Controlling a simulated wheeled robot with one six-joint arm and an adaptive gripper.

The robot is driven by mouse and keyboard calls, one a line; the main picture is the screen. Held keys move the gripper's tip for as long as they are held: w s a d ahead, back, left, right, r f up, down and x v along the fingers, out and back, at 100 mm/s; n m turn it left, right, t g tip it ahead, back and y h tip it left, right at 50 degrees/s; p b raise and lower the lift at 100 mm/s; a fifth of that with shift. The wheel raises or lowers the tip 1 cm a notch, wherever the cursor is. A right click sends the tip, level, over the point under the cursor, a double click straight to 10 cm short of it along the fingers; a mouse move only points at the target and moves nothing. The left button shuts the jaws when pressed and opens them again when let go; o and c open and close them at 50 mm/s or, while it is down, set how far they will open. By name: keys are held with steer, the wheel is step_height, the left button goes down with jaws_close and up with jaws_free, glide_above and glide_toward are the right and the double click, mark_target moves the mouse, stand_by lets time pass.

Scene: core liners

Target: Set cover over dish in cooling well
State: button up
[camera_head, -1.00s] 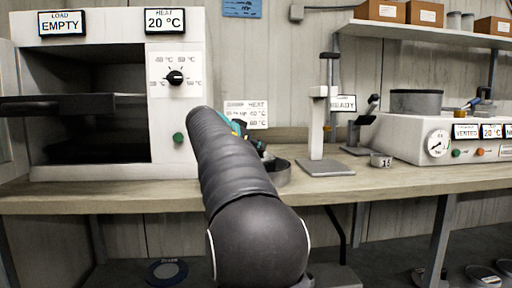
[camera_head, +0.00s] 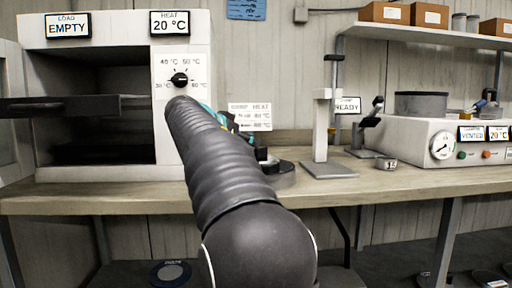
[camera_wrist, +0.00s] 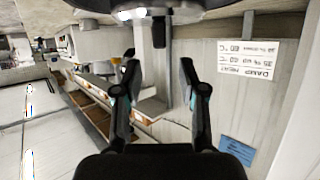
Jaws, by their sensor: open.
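My gripper (camera_head: 242,138) is partly hidden behind my dark arm in the head view, above the bench. In the wrist view my gripper (camera_wrist: 158,75) has its two dark fingers spread, with nothing between them. A grey round vessel (camera_head: 282,179) sits on the bench just below and right of the gripper; the arm hides part of it, and I cannot tell whether it is the dish, the well or the cover. A large grey drum (camera_head: 421,103) stands on the white gauge unit (camera_head: 400,145) at the right.
An open oven-like cabinet (camera_head: 182,140) with a dark shelf (camera_head: 80,105) stands left. A white post stand (camera_head: 322,130) and a small labelled ring (camera_head: 387,164) are right of the vessel. The bench (camera_head: 420,178) is clear along its front. A sign (camera_wrist: 250,60) appears upside down in the wrist view.

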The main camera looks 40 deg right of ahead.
steer(key=v, duration=0.5)
steer(key=shift+f, duration=0.1)
steer(key=s+a+f+n+y, duration=0.4)
steer(key=s+a+f, duration=0.4)
steer(key=f, duration=0.3)
steer(key=s+a+f+n+t+y, duration=0.1)
steer(key=s+a+f+n+y, duration=0.3)
steer(key=s+a+f, duration=0.5)
steer(key=s+a+f+n+t+y, duration=0.1)
steer(key=s+a+f+n+y, duration=0.4)
steer(key=s+f, duration=0.5)
steer(key=a+f+n, duration=0.2)
steer(key=a+f, duration=0.1)
steer(key=f, duration=0.1)
steer(key=shift+s+a, duration=0.25)
steer(key=shift+a, duration=0.15)
steer(key=shift+f, duration=0.1)
